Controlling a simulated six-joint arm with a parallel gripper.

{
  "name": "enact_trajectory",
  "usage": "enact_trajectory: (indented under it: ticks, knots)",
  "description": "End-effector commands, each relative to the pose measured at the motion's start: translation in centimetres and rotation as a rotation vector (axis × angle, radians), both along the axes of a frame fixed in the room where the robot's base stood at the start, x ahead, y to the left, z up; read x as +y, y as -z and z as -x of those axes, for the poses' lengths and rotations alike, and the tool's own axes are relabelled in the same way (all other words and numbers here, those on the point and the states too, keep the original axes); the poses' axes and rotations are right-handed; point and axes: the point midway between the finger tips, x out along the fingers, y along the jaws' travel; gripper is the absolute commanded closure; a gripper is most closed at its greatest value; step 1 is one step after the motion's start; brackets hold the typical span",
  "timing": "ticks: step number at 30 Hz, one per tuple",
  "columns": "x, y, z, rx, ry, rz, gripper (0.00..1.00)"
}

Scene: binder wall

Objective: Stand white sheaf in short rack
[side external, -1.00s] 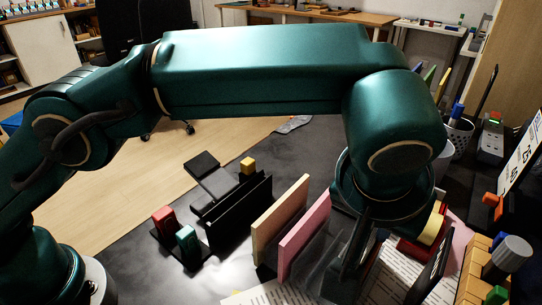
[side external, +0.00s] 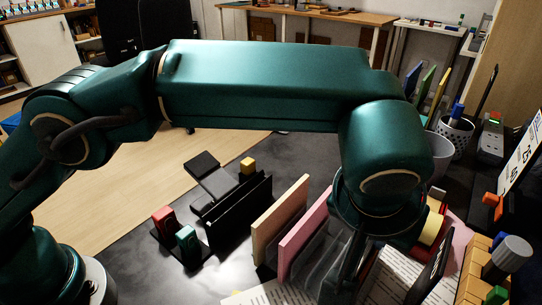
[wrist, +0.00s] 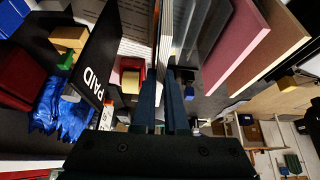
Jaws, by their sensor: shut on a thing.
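My gripper (wrist: 167,78) is shut on a thin white sheaf (wrist: 165,32), which stands on edge between the fingers in the wrist view. In the side external view my wrist hides most of the grip, and I cannot make out the sheaf clearly. A low black rack (side external: 240,215) with upright black panels stands left of the boards. Clear upright panels (wrist: 214,42) stand just right of the sheaf in the wrist view. I cannot tell which of these is the short rack.
A pink board (side external: 304,235) and a tan board (side external: 279,220) stand upright nearby. A black board marked PAID (wrist: 104,50) is left of the sheaf in the wrist view. Printed paper (side external: 262,297) lies at the front. Red and green blocks (side external: 187,238) stand beside the black rack.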

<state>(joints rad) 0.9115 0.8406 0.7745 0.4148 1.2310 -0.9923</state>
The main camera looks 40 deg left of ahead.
Motion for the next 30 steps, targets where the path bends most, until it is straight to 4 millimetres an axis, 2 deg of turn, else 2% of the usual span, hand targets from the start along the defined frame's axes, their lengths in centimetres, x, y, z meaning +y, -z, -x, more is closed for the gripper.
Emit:
enact_trajectory:
  ticks: [17, 20, 21, 30]
  knots:
    - [0.01, 0.67, 0.00, 0.001, 0.000, -0.001, 1.00]
    - [0.02, 0.69, 0.00, 0.001, 0.000, -0.001, 0.63]
    - [0.02, 0.71, 0.00, 0.001, -0.001, -0.002, 0.55]
    - [0.00, 0.74, 0.04, 0.003, 0.000, -0.002, 0.55]
